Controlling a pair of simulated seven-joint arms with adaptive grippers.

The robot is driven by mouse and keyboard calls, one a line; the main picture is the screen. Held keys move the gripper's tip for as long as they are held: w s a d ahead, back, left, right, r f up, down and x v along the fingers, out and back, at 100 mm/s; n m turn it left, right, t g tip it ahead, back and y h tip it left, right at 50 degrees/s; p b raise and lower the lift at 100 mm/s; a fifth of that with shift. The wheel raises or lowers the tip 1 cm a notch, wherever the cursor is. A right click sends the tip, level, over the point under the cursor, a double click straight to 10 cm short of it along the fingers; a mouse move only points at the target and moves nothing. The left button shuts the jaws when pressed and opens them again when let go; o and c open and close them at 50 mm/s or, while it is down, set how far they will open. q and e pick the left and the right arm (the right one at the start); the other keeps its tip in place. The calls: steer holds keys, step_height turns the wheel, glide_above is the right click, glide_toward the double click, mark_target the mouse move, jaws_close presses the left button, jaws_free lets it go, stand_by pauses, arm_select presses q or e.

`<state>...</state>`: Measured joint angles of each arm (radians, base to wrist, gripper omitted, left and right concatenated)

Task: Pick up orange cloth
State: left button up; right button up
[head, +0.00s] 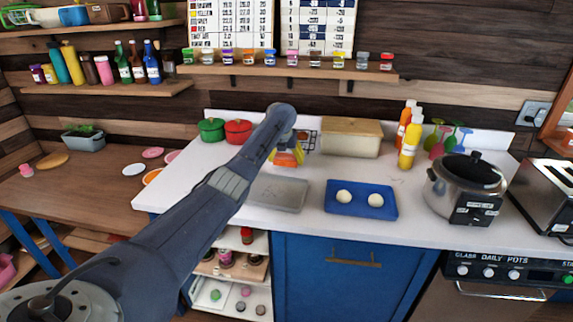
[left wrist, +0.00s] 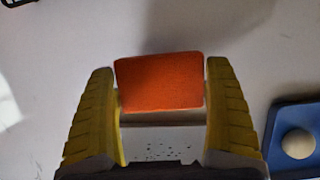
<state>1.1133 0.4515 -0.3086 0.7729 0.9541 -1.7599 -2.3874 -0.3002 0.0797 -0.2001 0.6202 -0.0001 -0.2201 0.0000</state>
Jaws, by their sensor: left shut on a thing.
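The orange cloth (left wrist: 160,82) is between the two yellow fingers of my left gripper (left wrist: 160,100) in the left wrist view, and the fingers are shut on it. In the head view the left gripper (head: 287,157) is over the white counter, behind the grey tray, with part of the orange cloth (head: 284,158) showing at it. My arm hides some of the gripper there. I cannot tell whether the cloth touches the counter. My right gripper is not in view.
A grey tray (head: 292,206) lies in front of the gripper. A blue tray (head: 385,211) with two pale round things is to its right. Red (head: 238,131) and green (head: 212,129) pots and a beige box (head: 335,150) stand behind. A steel pot (head: 447,207) stands at right.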

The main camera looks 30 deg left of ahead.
mark_target(287, 157)
arm_select(q)
step_height(287, 157, up, 17)
stand_by(0.4)
steer(key=o, duration=0.4)
steer(key=shift+f, duration=0.15)
steer(key=c, duration=0.5)
